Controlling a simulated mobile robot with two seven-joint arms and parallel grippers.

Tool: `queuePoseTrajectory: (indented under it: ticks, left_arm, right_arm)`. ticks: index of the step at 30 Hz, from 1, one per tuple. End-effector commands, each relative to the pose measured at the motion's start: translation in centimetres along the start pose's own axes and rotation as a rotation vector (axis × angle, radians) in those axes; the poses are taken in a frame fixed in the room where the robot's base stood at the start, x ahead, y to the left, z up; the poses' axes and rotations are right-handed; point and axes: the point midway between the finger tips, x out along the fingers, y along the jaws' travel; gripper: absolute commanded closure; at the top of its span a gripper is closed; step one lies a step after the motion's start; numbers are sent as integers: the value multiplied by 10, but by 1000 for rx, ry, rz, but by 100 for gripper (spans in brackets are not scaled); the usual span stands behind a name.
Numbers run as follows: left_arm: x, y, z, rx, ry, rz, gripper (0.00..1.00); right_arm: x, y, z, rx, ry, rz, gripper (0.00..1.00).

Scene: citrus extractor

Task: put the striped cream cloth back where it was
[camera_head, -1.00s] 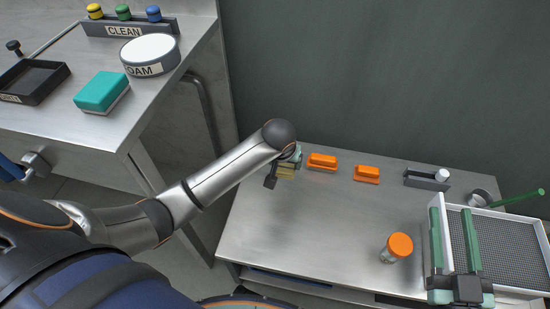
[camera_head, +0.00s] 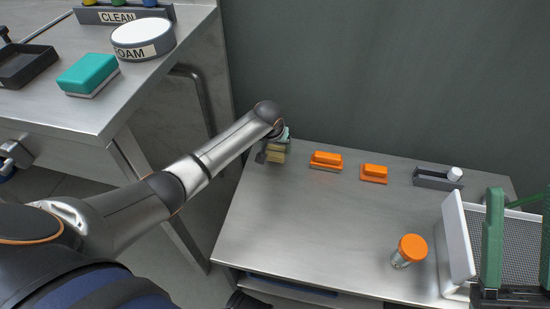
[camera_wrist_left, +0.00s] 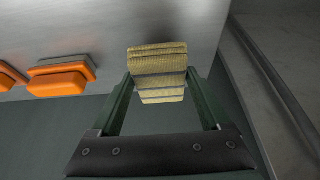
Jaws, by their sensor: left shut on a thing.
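The striped cream cloth (camera_head: 276,153) is at the far left corner of the lower steel table. In the left wrist view the cloth (camera_wrist_left: 158,70) is a folded, tan-cream block with grey stripes. My left gripper (camera_wrist_left: 160,88) has its green fingers on either side of it and is shut on it. In the head view my left gripper (camera_head: 272,148) is partly hidden by its own arm. I cannot tell whether the cloth touches the table. My right gripper (camera_head: 518,205) is at the right edge, open, its green fingers apart with nothing seen between them.
Two orange blocks (camera_head: 326,160) (camera_head: 374,173) lie right of the cloth. Beyond them is a grey holder (camera_head: 432,180). An orange-lidded jar (camera_head: 409,250) stands near a white-walled mesh tray (camera_head: 456,236). The table's middle is clear. A higher counter (camera_head: 100,105) stands at left.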

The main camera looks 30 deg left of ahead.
Motion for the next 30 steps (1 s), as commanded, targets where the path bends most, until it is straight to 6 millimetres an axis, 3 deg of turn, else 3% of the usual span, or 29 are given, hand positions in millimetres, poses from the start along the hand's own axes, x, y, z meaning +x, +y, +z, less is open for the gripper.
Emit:
queuePoseTrajectory:
  ticks: [5,10,22,23,27,30]
  left_arm:
    - [13,-4,-2,0,0,-1,72]
    - [37,-3,9,2,-1,-1,72]
    - [41,-3,11,1,0,-1,72]
    - [40,-3,10,1,0,-1,18]
    - [40,-3,10,1,0,-1,2]
    - [40,-3,10,1,0,-1,0]
  right_arm:
    - [-6,-4,6,11,-2,0,52]
    - [-15,-8,15,31,-5,3,52]
    - [-14,-10,15,39,-10,-8,52]
    - [-14,-10,15,39,-10,-9,52]
    - [-14,-10,15,38,-10,-10,52]
    - [-14,-10,15,37,-9,-10,52]
